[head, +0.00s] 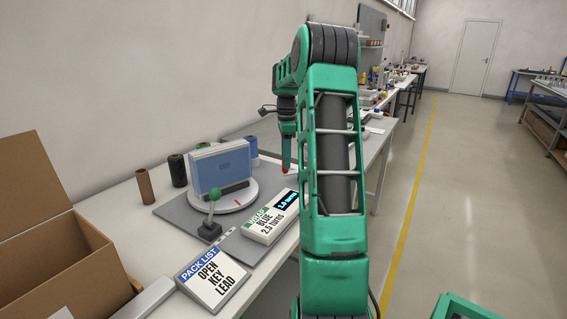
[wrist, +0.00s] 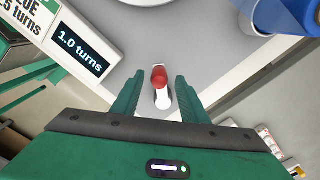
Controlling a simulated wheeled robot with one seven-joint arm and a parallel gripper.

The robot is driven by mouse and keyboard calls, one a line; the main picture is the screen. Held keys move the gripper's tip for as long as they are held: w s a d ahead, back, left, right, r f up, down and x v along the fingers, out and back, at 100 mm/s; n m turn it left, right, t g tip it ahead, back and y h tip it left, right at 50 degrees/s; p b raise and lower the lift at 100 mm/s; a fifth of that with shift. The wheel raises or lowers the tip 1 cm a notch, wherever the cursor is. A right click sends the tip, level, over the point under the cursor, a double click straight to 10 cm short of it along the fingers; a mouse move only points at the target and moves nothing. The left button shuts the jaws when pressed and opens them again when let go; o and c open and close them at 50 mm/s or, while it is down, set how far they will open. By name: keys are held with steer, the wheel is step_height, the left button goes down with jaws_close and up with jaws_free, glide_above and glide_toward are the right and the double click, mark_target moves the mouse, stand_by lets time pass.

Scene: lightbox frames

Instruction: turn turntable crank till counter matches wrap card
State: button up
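The white turntable disc (head: 238,202) holds a dark-based box (head: 222,165) that looks blue. A green-ball lever (head: 214,193) on a black base stands at its front left. The wrap card (head: 265,222) reads "BLUE 2.5 turns". The counter (head: 287,201) beside it reads "1.0 turns"; it also shows in the wrist view (wrist: 80,52). My gripper (wrist: 158,92) points down at the table's right side, past the counter. Its two green fingers are apart. A red knob (wrist: 159,77) with a white part below it shows between them; I cannot tell whether they touch it.
A pack list card (head: 211,276) reads "OPEN KEY LEAD". An open cardboard box (head: 60,280) stands at the left.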

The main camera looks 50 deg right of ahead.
steer(key=shift+f, duration=0.8)
steer(key=shift+c, duration=0.6)
jaws_close()
steer(key=shift+d, duration=0.1)
